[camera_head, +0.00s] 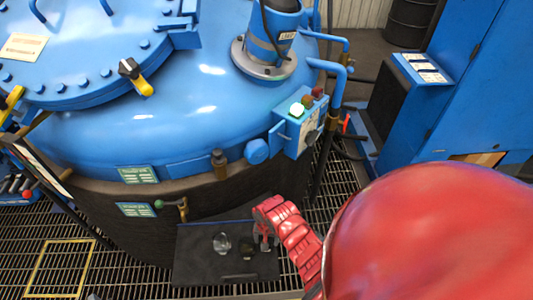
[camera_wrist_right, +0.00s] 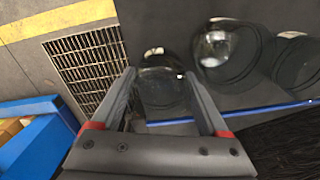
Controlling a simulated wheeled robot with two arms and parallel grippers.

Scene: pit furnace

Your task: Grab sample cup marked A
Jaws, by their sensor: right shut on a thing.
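My right gripper (camera_head: 264,238) reaches down to the dark shelf (camera_head: 196,268) at the front of the blue vessel. In the right wrist view its two fingers (camera_wrist_right: 162,82) are shut around a clear glass sample cup (camera_wrist_right: 160,92), which appears upright at the shelf. Whether the cup touches the shelf cannot be told. Two more cups stand beside it, one clear (camera_head: 221,242) and one darker (camera_head: 247,249). They also show in the right wrist view, a nearer one (camera_wrist_right: 226,48) and one at the right edge (camera_wrist_right: 298,64). No letter A is readable on any cup. My left gripper is out of view.
The large blue vessel (camera_head: 150,118) stands behind the shelf, with a small brass valve (camera_head: 182,208) above its left part. A blue control box (camera_head: 298,130) with buttons is above the shelf. Grating (camera_head: 130,275) covers the floor. A blue cabinet (camera_head: 485,80) stands right.

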